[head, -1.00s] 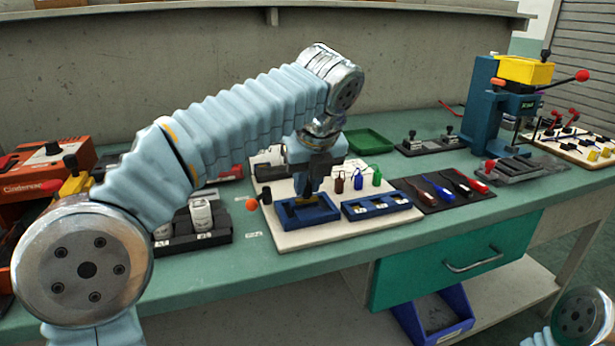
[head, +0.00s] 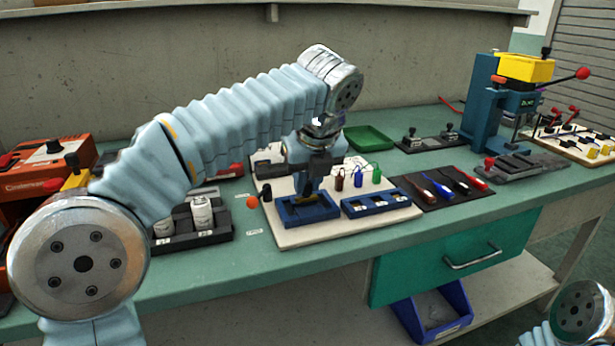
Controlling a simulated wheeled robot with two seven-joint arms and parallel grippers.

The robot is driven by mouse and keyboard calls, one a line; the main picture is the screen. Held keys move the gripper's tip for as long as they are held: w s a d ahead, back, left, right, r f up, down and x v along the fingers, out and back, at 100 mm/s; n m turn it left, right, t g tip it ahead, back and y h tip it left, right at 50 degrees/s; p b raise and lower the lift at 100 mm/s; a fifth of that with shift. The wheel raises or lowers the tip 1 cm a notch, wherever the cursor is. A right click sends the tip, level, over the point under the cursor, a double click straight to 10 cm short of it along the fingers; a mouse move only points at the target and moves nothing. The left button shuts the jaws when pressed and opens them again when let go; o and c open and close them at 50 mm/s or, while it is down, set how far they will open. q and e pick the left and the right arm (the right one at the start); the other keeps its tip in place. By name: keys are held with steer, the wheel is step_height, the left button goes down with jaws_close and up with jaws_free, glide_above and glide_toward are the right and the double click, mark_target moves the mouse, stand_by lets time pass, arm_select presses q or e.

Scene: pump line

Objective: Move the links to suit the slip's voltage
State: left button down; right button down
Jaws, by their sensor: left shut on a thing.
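My left gripper (head: 308,196) points down over the left blue tray (head: 300,220) on the white board (head: 297,240). It is shut on a small brass-coloured link (head: 305,199), mostly hidden by the fingers, at or just above the tray. To its right a blue tray with several compartments (head: 375,211) holds small pale pieces. Brown, blue and green tagged leads (head: 357,178) stand behind it. The slip cannot be made out. Only part of my right arm shows at the lower right; its gripper is out of view.
A black mat with several screwdrivers (head: 442,188) lies to the right. A blue press with a yellow top (head: 500,100) stands farther right. A green tray (head: 368,138) is behind. A rack with white bottles (head: 200,214) and an orange machine (head: 50,165) are left.

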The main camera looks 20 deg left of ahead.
arm_select(q)
steer(key=shift+f+p, duration=0.25)
steer(key=shift+p, duration=0.3)
stand_by(0.7)
steer(key=shift+f, duration=0.65)
stand_by(1.1)
steer(key=c, duration=0.9)
jaws_free()
steer(key=shift+c, duration=0.2)
steer(key=shift+o, duration=0.8)
steer(key=shift+r, duration=0.1)
steer(key=shift+r+p, duration=0.85)
steer(key=shift+r, duration=2.85)
